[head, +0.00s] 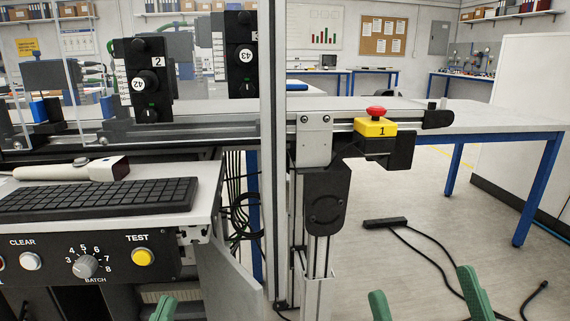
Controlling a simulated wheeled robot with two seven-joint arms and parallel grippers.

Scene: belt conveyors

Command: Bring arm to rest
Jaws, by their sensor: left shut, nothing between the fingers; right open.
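My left gripper (163,308) shows only as a green tip at the bottom edge, below the control panel with the yellow TEST button (142,257). It is shut with nothing seen in it; the rest of it is out of view. My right gripper (422,281) shows two green fingers at the bottom right, spread wide apart. It is open and empty, over the floor in the picture. The arms behind both grippers are outside the frame.
A keyboard (97,200) and a handheld scanner (100,169) lie on the left bench. A conveyor (200,130) crosses behind, with a red emergency stop on a yellow box (375,126). A metal post (272,150) stands mid-frame. A power strip (385,223) and cables lie on the floor.

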